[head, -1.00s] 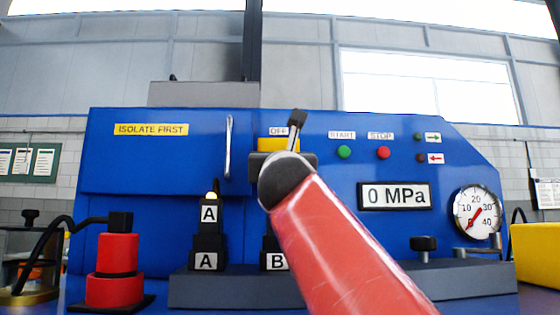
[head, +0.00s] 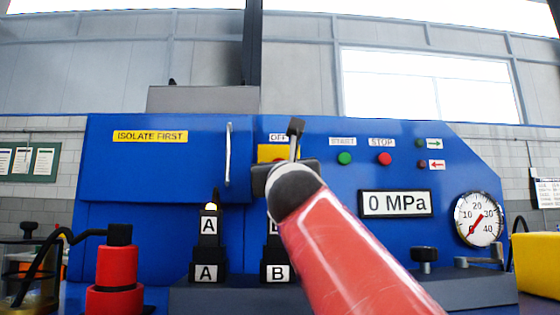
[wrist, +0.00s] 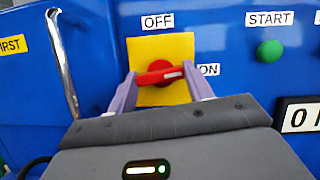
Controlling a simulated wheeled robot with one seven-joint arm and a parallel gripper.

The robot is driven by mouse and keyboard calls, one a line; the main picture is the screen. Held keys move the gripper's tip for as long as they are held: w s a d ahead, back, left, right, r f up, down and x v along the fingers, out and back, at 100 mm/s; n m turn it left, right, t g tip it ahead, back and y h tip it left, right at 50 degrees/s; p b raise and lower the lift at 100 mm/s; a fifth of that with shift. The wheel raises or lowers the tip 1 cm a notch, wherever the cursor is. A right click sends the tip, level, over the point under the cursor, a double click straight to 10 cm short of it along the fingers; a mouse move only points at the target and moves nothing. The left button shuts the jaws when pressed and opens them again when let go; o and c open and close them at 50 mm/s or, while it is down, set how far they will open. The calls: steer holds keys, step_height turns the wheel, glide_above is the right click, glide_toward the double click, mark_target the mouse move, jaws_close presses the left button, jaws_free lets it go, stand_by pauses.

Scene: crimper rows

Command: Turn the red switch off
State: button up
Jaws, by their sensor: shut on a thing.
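The red switch (wrist: 160,75) is a knob with a bar handle on a yellow plate (wrist: 180,44) on the blue machine front. Its bar lies nearly level, with the white mark at its right end, towards the ON label (wrist: 208,70). The OFF label (wrist: 157,21) is above the plate. In the wrist view, my gripper (wrist: 159,74) has its two purple-grey fingers at the left and right ends of the bar, shut on it. In the head view, my arm hides the switch; part of the yellow plate (head: 270,152) shows.
A chrome handle (wrist: 62,60) stands upright left of the plate. The green START button (head: 345,158) and red STOP button (head: 385,159) are to the right, above the 0 MPa display (head: 395,203). Crimper blocks marked A and B stand below.

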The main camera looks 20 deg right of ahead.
steer(key=shift+a+n+y+p, duration=0.1)
steer(key=shift+n+y+p, duration=1.1)
steer(key=shift+n, duration=1.3)
steer(key=shift+d+r+n+g+y, duration=0.1)
steer(key=shift+n+g+y, duration=0.65)
steer(key=shift+n, duration=1.8)
steer(key=shift+d+r+n+g+y, duration=0.15)
steer(key=shift+n+g+y, duration=0.6)
steer(key=shift+n, duration=1.75)
steer(key=shift+d+f+n+g+y, duration=0.1)
steer(key=shift+n+g+y, duration=0.6)
steer(key=shift+n, duration=1.85)
steer(key=o, duration=1)
steer(key=shift+r, duration=0.1)
steer(key=shift+s, duration=0.1)
